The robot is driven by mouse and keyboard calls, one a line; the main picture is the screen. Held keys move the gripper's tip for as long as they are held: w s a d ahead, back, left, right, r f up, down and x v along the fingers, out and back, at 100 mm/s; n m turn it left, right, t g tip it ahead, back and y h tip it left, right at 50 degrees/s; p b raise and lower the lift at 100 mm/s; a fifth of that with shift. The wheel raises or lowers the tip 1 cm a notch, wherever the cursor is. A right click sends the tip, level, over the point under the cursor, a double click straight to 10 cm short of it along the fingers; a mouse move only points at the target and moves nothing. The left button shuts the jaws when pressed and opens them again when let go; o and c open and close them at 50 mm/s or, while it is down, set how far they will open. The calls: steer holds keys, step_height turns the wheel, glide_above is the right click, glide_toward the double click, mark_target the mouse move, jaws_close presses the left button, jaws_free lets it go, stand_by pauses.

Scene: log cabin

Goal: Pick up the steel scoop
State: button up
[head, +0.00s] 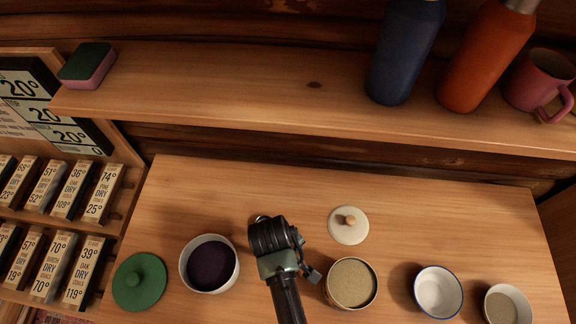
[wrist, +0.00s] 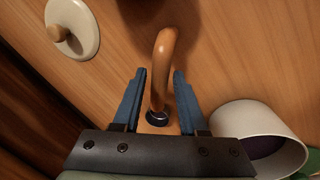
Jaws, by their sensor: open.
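In the wrist view a curved, brown wooden-looking handle with a dark collar (wrist: 164,58) stands out between the fingers of my gripper (wrist: 160,73). It appears to be the scoop's handle; no steel part is visible. The two blue fingers are open, one on each side of the handle, with a narrow gap visible beside it. Whether either finger touches it I cannot tell. In the head view my gripper (head: 272,236) is over the table between the bowl of dark contents and the tan-filled tin, and it hides the scoop.
The dark-filled white bowl (head: 186,264) is close on the left, a green lid (head: 139,281) beyond it. The tan-filled tin (head: 351,284) and cream lid (head: 348,226) are close on the right, with a blue-rimmed bowl (head: 438,291) farther right. A shelf (head: 260,95) with bottles runs behind.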

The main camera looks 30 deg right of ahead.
steer(key=f, duration=0.4)
steer(key=shift+w+d+f, duration=0.2)
steer(key=shift+d+f, duration=0.2)
jaws_close()
